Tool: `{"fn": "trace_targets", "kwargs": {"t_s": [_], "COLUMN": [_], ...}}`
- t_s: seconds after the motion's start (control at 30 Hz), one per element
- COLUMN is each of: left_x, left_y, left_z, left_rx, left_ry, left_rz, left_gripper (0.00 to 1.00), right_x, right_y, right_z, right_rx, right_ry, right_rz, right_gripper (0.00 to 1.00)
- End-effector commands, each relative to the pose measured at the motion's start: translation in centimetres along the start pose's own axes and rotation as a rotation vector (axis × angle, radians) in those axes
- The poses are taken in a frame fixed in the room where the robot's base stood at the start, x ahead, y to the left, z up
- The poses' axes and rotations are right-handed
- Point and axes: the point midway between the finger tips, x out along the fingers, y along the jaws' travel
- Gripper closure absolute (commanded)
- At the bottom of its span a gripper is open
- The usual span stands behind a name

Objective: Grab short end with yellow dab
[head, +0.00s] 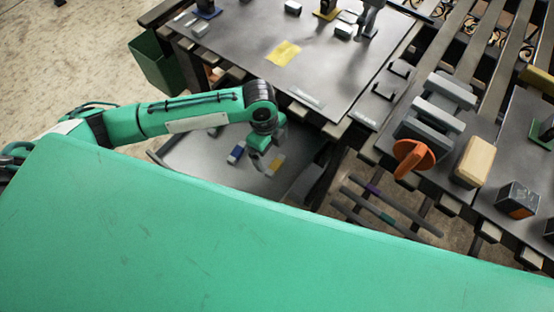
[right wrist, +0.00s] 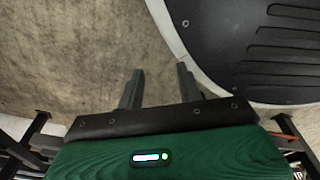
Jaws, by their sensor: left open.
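A small short piece with a yellow dab (head: 277,163) lies in the grey tray (head: 200,170) below the table's near edge. A similar short piece with a blue dab (head: 236,154) lies to its left in the same tray. My left gripper (head: 263,163) points down over the tray, open, just left of the yellow-dabbed piece and very close to it. I cannot tell whether they touch. My right gripper (right wrist: 158,88) shows in the right wrist view, open, with nothing between its fingers; it is not in the head view.
The dark table (head: 250,75) behind holds a yellow patch (head: 284,53) and small blocks. A green bin (head: 157,66) stands at the back left.

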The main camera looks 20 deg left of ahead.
Motion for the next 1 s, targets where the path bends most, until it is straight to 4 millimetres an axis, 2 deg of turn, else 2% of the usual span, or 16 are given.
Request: {"fn": "trace_targets", "kwargs": {"t_s": [0.03,0.17,0.27,0.5,0.77,1.0], "left_x": [0.7,1.7,2.6,6.2,6.6,6.6], "left_y": [0.1,0.1,0.2,0.4,0.4,0.4], "left_z": [0.0,-0.1,-0.1,-0.2,-0.2,-0.2], "left_rx": [-0.001,0.000,-0.001,-0.002,0.001,0.000], "left_ry": [-0.001,0.000,-0.001,-0.001,-0.001,-0.001], "left_rz": [0.003,0.002,0.003,0.002,0.000,0.000], "left_gripper": [0.02,0.02,0.02,0.02,0.02,0.49], "right_x": [0.0,0.0,0.0,0.2,0.2,0.2], "right_y": [-0.1,-0.3,-0.2,0.0,0.1,0.1], "right_z": [0.8,1.8,1.8,1.1,0.4,0.4], "right_rx": [0.000,0.000,0.000,-0.001,-0.001,-0.001], "right_ry": [-0.010,-0.025,-0.023,-0.009,-0.001,0.000], "right_rz": [-0.001,-0.003,-0.003,0.000,0.001,0.001], "right_gripper": [0.64,0.64,0.64,0.64,0.64,0.64]}}
